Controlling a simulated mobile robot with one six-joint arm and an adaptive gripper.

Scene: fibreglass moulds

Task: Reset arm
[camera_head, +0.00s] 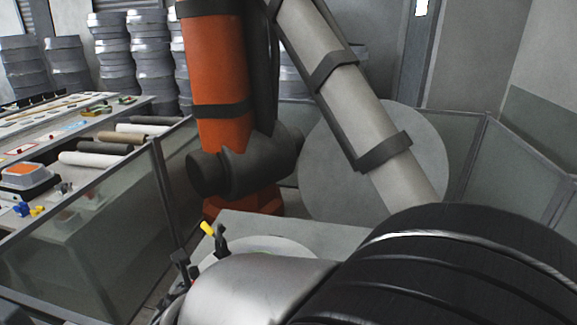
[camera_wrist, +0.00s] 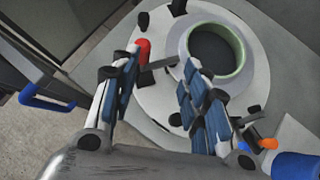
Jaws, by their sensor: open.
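My gripper (camera_wrist: 158,68) shows in the wrist view with its two blue-padded fingers apart and nothing between them. It is above a round pale fixture plate (camera_wrist: 160,103). A light ring with a green inner edge (camera_wrist: 243,50) sits on the plate, beyond the right finger. A red-tipped clamp (camera_wrist: 143,48) is close to the left fingertip, and an orange-tipped clamp (camera_wrist: 267,143) is at the lower right. Whether the fingers touch anything is unclear. In the head view, my arm hides most of the plate, and the fingertips cannot be made out.
A yellow-tipped clamp (camera_head: 207,228) stands on the grey table (camera_head: 315,228). Fence panels (camera_head: 85,245) enclose this area. Outside, a workbench (camera_head: 25,225) holds rolls and small parts. Stacks of grey moulds (camera_head: 150,60) stand behind. A blue handle (camera_wrist: 45,103) is at left in the wrist view.

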